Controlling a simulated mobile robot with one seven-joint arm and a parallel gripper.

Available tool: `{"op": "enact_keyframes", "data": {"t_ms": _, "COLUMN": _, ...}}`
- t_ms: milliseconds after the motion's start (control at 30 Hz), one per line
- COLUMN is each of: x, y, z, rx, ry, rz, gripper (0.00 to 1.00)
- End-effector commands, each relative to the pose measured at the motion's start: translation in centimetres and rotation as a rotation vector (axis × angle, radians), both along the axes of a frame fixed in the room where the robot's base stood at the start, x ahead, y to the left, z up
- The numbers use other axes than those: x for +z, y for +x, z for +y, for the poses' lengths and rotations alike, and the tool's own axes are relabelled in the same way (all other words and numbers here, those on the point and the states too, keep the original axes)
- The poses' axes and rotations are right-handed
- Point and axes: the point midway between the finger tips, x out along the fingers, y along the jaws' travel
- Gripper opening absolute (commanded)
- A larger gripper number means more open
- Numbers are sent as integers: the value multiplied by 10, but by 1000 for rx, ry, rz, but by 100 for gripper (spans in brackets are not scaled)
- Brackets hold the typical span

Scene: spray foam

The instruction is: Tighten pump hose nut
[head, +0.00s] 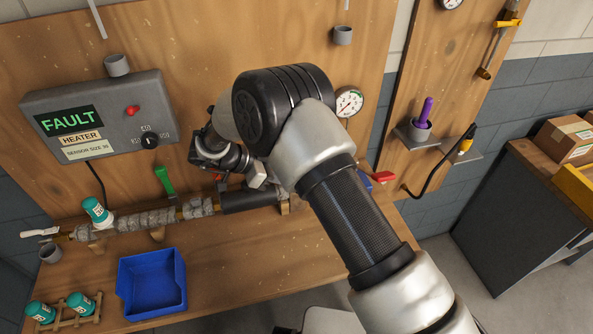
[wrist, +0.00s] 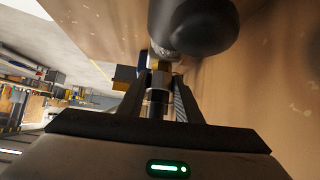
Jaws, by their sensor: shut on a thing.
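A dark round cylinder (wrist: 192,24) lies just beyond the fingertips. In the head view my arm crosses the middle and hides most of the gripper and the nut. The pipe run (head: 150,219), wrapped in grey foam, leads right to a black sleeve (head: 248,199) below my wrist. I cannot tell how tight the nut is.
A grey heater box (head: 100,118) showing FAULT is on the board at left. A gauge (head: 349,102) and a red handle (head: 382,176) are right of my wrist.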

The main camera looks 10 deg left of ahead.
Motion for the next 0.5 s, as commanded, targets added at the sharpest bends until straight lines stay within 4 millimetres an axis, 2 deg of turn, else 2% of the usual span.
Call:
{"op": "enact_keyframes", "data": {"t_ms": 200, "x": 0, "y": 0, "z": 0, "rx": -6, "ry": -1, "rz": 0, "gripper": 0}}
{"op": "enact_keyframes", "data": {"t_ms": 233, "x": 0, "y": 0, "z": 0, "rx": -5, "ry": -1, "rz": 0, "gripper": 35}}
{"op": "enact_keyframes", "data": {"t_ms": 333, "x": 0, "y": 0, "z": 0, "rx": -5, "ry": -1, "rz": 0, "gripper": 52}}
{"op": "enact_keyframes", "data": {"t_ms": 500, "x": 0, "y": 0, "z": 0, "rx": -4, "ry": -1, "rz": -1, "gripper": 53}}
